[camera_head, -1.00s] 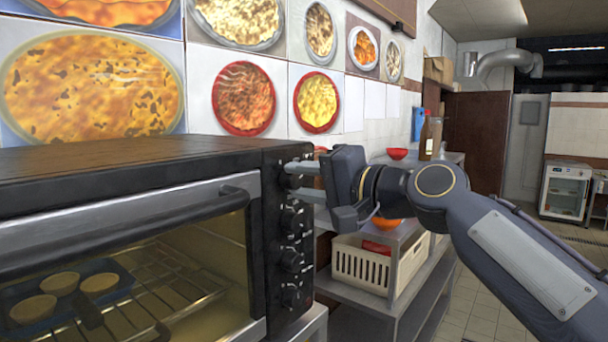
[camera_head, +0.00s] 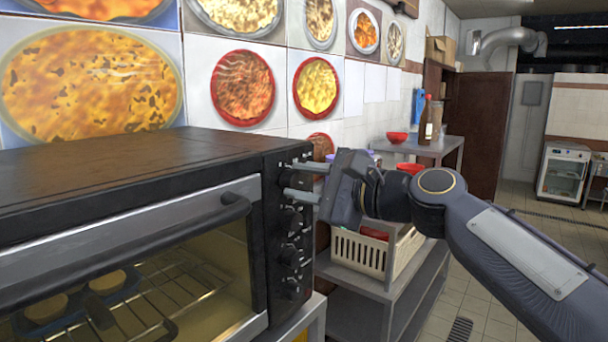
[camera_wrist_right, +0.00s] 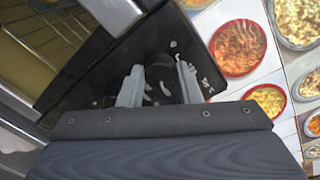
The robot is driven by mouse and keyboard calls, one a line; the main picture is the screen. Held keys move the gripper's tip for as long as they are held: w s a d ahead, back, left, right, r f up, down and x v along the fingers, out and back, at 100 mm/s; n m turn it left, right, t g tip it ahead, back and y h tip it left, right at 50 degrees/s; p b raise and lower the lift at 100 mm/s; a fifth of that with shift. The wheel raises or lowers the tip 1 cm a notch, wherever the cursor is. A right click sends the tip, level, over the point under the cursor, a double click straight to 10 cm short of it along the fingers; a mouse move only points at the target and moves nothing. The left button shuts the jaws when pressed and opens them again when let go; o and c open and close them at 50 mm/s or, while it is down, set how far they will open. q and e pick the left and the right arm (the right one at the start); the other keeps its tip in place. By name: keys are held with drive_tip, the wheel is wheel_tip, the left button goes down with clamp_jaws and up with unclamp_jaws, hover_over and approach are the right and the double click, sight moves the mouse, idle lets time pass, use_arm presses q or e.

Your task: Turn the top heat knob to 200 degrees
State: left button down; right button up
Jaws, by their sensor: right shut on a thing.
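The black toaster oven (camera_head: 120,190) stands at the left, with a column of dark knobs on its right-hand front panel (camera_head: 275,235). My right gripper (camera_head: 292,179) is at the top of that panel, its two pale fingers reaching to the top heat knob, which they mostly hide. In the right wrist view the fingers (camera_wrist_right: 158,88) are on either side of the dark top knob (camera_wrist_right: 157,77) and shut on it. The lower knobs (camera_head: 290,257) show below the gripper. The knob's dial marks are too small to read. My left gripper is not in view.
Round pastries (camera_head: 107,282) sit inside the oven behind its glass door, which has a long dark handle (camera_head: 150,238). Floor at the right is clear.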

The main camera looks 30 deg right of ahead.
drive_tip(key=shift+m, duration=0.6)
drive_tip(key=shift+p, duration=0.3)
drive_tip(key=o, duration=1)
drive_tip(key=b+v, duration=0.1)
drive_tip(key=v, duration=0.6)
drive_tip(key=shift+s+d+b, duration=0.25)
drive_tip(key=shift+s+b, duration=0.05)
drive_tip(key=shift+s, duration=0.05)
